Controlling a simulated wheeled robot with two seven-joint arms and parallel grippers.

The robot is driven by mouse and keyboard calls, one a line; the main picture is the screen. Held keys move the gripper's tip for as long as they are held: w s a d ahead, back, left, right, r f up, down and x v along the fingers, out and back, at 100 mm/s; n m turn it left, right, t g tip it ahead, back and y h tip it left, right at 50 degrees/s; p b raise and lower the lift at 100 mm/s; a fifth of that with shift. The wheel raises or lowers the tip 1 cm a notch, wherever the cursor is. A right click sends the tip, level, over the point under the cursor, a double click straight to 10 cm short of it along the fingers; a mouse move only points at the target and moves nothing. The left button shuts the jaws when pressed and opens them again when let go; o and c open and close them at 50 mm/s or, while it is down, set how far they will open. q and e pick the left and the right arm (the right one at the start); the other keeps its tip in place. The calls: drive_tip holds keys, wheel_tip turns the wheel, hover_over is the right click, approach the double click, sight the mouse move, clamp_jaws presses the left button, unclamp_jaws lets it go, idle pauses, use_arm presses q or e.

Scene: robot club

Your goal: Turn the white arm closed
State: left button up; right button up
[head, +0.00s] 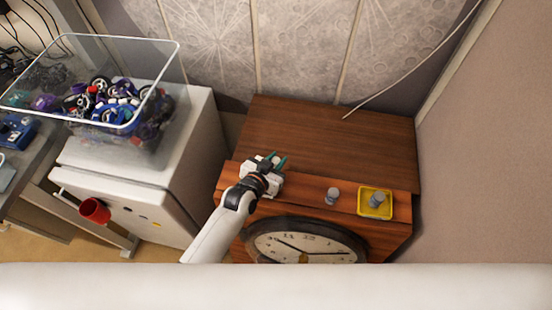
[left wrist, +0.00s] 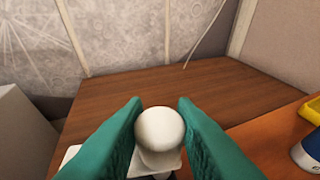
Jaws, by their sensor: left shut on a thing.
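My left gripper (head: 276,163) is over the front left part of the brown wooden cabinet top, its arm coming in from below. In the left wrist view its two teal fingers (left wrist: 158,115) stand on either side of a white rounded knob (left wrist: 159,127), shut on it. I take this knob to be part of the white arm. A white flat piece shows below it, partly behind the left finger. The rest of the white arm is hidden by the fingers and my wrist, so its angle cannot be told. My right gripper is not in view.
A small grey knob-like piece (head: 333,195) and a yellow tray (head: 362,211) holding another grey piece stand along the cabinet's front edge to the right. A clock face (head: 290,240) is below. A clear bin (head: 160,85) of toy parts stands left. The cabinet's back top (head: 340,140) is clear.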

use_arm(q)
drive_tip(key=shift+r, duration=0.1)
drive_tip(key=o, duration=1)
drive_tip(key=shift+c, duration=0.2)
drive_tip(key=b+v, duration=0.1)
drive_tip(key=v, duration=1.1)
drive_tip(key=shift+b, duration=0.3)
drive_tip(key=shift+o, duration=0.2)
drive_tip(key=shift+w, duration=0.1)
